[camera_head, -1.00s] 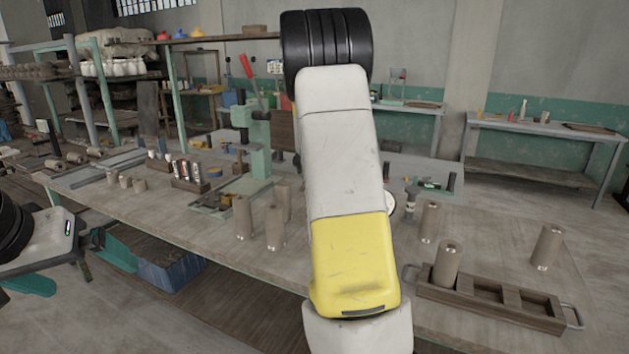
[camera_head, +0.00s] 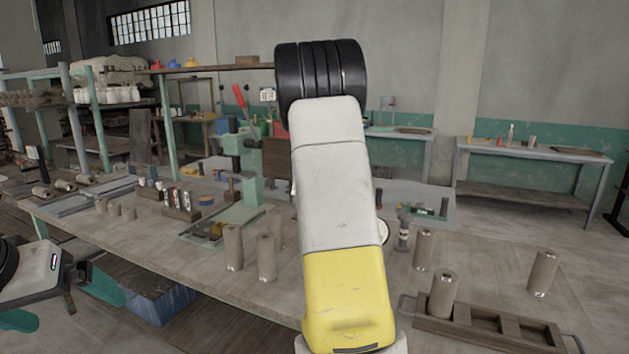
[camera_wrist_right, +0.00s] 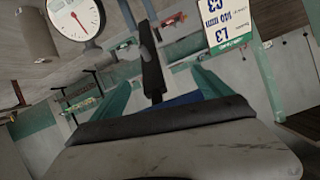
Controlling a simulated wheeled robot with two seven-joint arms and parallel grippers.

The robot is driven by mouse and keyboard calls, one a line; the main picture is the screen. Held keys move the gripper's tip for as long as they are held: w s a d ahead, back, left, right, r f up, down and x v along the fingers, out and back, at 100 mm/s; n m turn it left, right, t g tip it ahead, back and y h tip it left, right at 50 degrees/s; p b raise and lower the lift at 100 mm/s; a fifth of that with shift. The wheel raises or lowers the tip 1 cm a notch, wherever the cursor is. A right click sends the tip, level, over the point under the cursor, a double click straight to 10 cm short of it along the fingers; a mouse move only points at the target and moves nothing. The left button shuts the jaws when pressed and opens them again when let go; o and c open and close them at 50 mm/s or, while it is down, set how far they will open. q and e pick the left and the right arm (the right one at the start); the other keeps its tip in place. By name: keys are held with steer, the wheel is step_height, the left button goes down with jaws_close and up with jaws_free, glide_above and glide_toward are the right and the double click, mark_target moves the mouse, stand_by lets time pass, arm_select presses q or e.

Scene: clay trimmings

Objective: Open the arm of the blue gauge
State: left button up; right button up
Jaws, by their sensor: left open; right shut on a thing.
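I cannot clearly make out the blue gauge or its arm. A blue patch (camera_wrist_right: 185,98) shows between the fingers in the right wrist view, and I cannot tell what it belongs to. My right gripper (camera_wrist_right: 162,88) has two teal fingers there, with a dark upright bar between or beyond them. What it is shut on is mostly hidden. In the head view my own right arm hides this gripper. My left gripper (camera_head: 62,302), at the lower left of the head view, is open, low beside the table's front edge and away from the objects.
A white dial with a red needle (camera_wrist_right: 75,18) and an L3 card (camera_wrist_right: 215,28) show in the wrist view. On the table (camera_head: 190,262) stand several clay cylinders (camera_head: 267,257), a wooden tray (camera_head: 487,338) at the right and a green press (camera_head: 250,178).

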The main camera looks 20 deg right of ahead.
steer(key=shift+s+d+f, duration=0.3)
stand_by(0.4)
steer(key=o, duration=1.8)
steer(key=shift+w, duration=0.1)
steer(key=shift+o, duration=0.2)
steer(key=shift+d+f, duration=0.1)
steer(key=shift+s+a+r, duration=0.5)
steer(key=shift+a+r, duration=0.2)
steer(key=shift+r, duration=0.15)
steer(key=shift+s+a+r, duration=0.5)
steer(key=shift+a+r, duration=0.15)
steer(key=shift+r, duration=0.15)
steer(key=s+a+r, duration=0.4)
steer(key=a+r, duration=0.1)
steer(key=r, duration=0.1)
steer(key=shift+s+r, duration=0.2)
steer(key=shift+r, duration=0.05)
steer(key=shift+a, duration=0.15)
steer(key=v, duration=0.7)
steer(key=shift+s+a+r, duration=0.2)
